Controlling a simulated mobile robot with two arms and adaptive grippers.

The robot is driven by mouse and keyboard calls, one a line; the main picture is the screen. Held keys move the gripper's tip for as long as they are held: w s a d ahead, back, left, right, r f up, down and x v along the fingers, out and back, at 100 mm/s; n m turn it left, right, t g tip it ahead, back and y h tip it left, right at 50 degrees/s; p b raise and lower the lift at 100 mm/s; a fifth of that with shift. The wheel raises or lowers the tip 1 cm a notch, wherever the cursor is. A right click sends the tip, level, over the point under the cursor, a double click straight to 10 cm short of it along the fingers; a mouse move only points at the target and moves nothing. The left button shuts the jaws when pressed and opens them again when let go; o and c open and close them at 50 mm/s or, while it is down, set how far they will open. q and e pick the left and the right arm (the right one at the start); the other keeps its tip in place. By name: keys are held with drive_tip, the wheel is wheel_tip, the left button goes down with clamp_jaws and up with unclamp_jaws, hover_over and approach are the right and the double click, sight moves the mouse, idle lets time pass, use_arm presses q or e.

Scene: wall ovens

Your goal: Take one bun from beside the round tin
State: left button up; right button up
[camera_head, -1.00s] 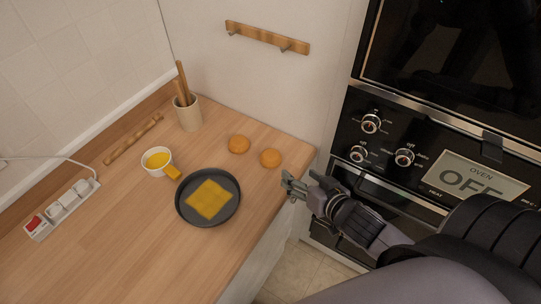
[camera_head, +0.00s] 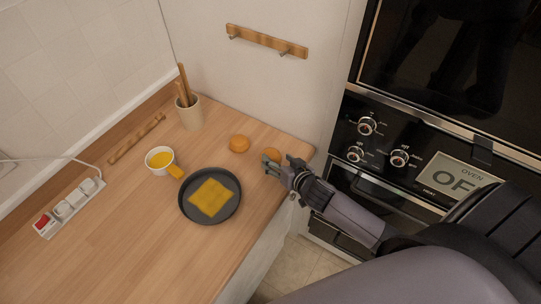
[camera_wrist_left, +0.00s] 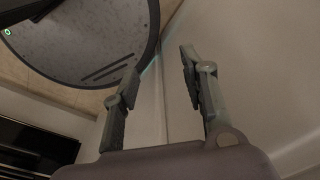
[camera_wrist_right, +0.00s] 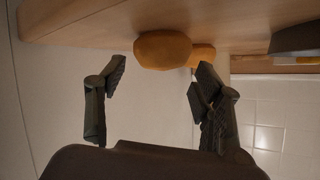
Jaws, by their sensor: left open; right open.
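Two round orange-brown buns lie on the wooden counter beside the dark round tin (camera_head: 188,211), which holds a yellow square. The left bun (camera_head: 239,143) is in full view. The right bun (camera_head: 272,155) is partly hidden behind my right gripper (camera_head: 277,164), which is open at the counter's right edge. In the right wrist view the near bun (camera_wrist_right: 162,50) is ahead of the open fingers, nearly between their tips, with the other bun (camera_wrist_right: 203,55) behind it. Nothing is held. My left gripper (camera_wrist_left: 160,62) is open and empty, away from the counter objects.
A cup of yellow liquid (camera_head: 160,157), a utensil pot (camera_head: 190,114), a rolling pin (camera_head: 137,138) and a power strip (camera_head: 70,206) stand on the counter. The wall ovens (camera_head: 400,140) are at the right. The counter front is clear.

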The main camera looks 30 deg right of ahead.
sight(275, 158)
drive_tip(key=shift+p+x, duration=0.45)
drive_tip(key=shift+x, duration=1.65)
drive_tip(key=shift+s+f, duration=0.1)
drive_tip(key=shift+f, duration=0.05)
drive_tip(key=c, duration=0.8)
drive_tip(key=shift+o, duration=0.2)
